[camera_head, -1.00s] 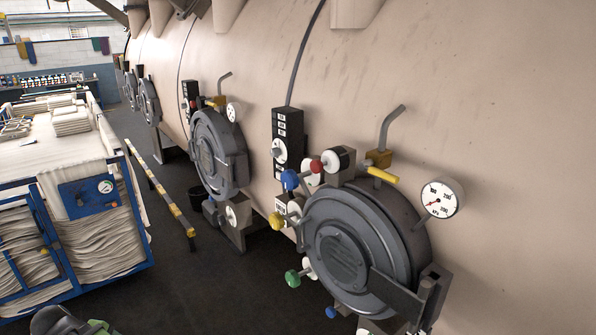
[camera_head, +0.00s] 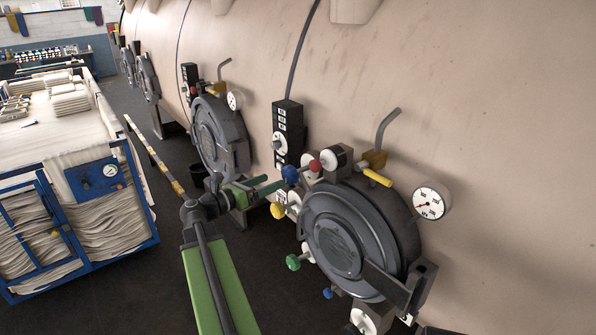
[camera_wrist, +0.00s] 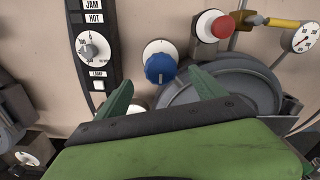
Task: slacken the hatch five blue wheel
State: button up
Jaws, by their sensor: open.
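The blue wheel (camera_head: 290,176) sits at the upper left of the near round hatch (camera_head: 345,240), on a pale round mount. In the wrist view the blue wheel (camera_wrist: 160,69) shows ahead, between and beyond my fingertips. My gripper (camera_wrist: 158,85) is open and empty, its green fingers spread to either side of the wheel. In the head view my gripper (camera_head: 274,183) reaches from the left toward the wheel, with fingertips close to it. I cannot tell whether a finger touches it.
A red knob (camera_head: 314,165), yellow knob (camera_head: 278,210) and green knob (camera_head: 293,262) surround the hatch. A black control box (camera_head: 287,130) is above left, and a pressure gauge (camera_head: 431,201) to the right. A blue-framed cloth cart (camera_head: 100,215) stands at left.

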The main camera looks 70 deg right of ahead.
aim_at(300, 169)
jog(key=x, duration=1.3)
